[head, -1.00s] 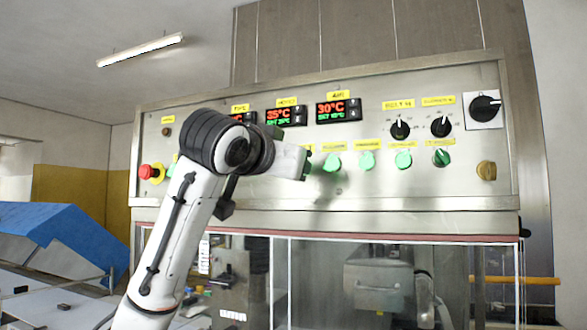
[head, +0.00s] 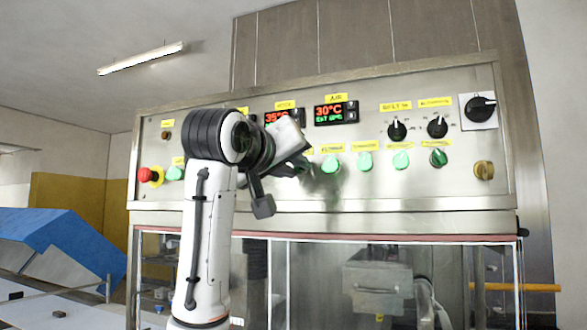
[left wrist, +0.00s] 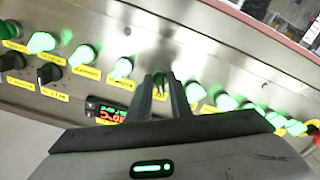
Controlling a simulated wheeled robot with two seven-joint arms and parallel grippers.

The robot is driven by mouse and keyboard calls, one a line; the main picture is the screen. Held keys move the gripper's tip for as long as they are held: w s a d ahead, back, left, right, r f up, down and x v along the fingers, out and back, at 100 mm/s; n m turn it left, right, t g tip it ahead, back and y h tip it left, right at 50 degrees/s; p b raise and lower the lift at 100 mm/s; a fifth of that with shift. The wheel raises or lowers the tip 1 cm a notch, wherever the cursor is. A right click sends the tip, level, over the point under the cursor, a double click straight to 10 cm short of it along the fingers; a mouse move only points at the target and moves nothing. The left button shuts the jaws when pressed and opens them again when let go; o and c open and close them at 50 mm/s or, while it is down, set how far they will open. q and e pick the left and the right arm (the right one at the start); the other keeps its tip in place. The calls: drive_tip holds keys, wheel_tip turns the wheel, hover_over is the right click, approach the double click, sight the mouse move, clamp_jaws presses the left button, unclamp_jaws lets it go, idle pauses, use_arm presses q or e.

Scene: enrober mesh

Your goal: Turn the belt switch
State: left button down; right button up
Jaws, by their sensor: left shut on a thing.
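A row of green lit switches runs along the lower part of the steel control panel (head: 420,185). My left gripper (head: 303,163) is at this row, left of the green switch (head: 331,163) that shows clear. In the left wrist view its two fingers (left wrist: 160,80) are close together on either side of a green switch (left wrist: 161,75), the belt switch, and shut on it. The fingers cover most of this switch, so its turn angle and label cannot be read. My right gripper is not in view.
Black knobs (head: 398,130) and temperature displays (head: 334,113) sit above the row. A red emergency button (head: 146,174) is at the panel's left end. Other green switches stand close on both sides of my fingers in the left wrist view. Below the panel is a clear-fronted housing (head: 320,280).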

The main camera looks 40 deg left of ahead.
use_arm(q)
drive_tip(key=shift+n, duration=0.3)
drive_tip(key=c, duration=1.8)
unclamp_jaws()
drive_tip(key=shift+c, duration=0.2)
drive_tip(key=shift+s, duration=0.1)
drive_tip(key=b+v, duration=0.3)
drive_tip(key=v, duration=0.7)
drive_tip(key=shift+s, duration=0.1)
